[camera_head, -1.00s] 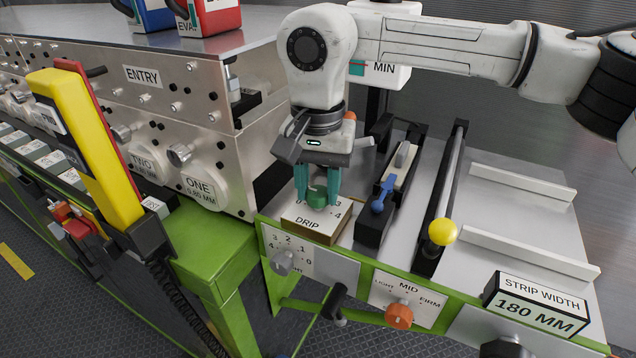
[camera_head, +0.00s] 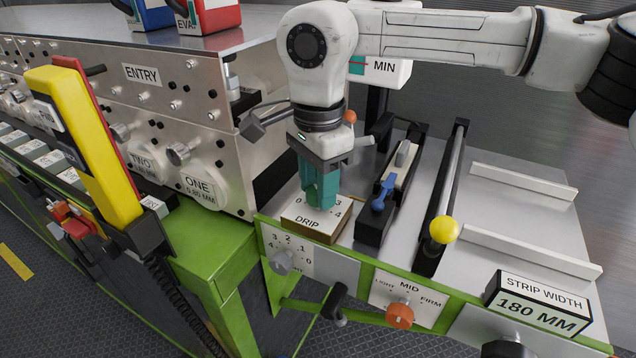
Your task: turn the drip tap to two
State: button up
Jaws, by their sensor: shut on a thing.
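The drip tap's box (camera_head: 307,224), a low wooden block with a white top lettered DRIP, sits near the left front corner of the metal side table. The numbers 0, 3 and 4 show on its top. My gripper (camera_head: 320,201) points straight down over it. Its teal fingers are shut on the green tap knob, which they now hide. I cannot tell which number the tap points to.
A block with a blue lever (camera_head: 382,195) stands close to the right of the box. Beyond it is a rod with a yellow ball (camera_head: 444,230). A knob with a 0-to-4 scale (camera_head: 281,262) is on the front panel below. The steel machine (camera_head: 170,85) stands left.

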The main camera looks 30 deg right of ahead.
jog(key=m, duration=0.4)
jog(key=shift+m, duration=0.4)
jog(key=m, duration=0.4)
jog(key=shift+b, duration=0.4)
jog(key=shift+m, duration=0.3)
jog(key=o, duration=1.1)
jog(key=shift+c, duration=0.2)
notch_tip(320, 180, up, 11)
jog(key=shift+f, duration=0.1)
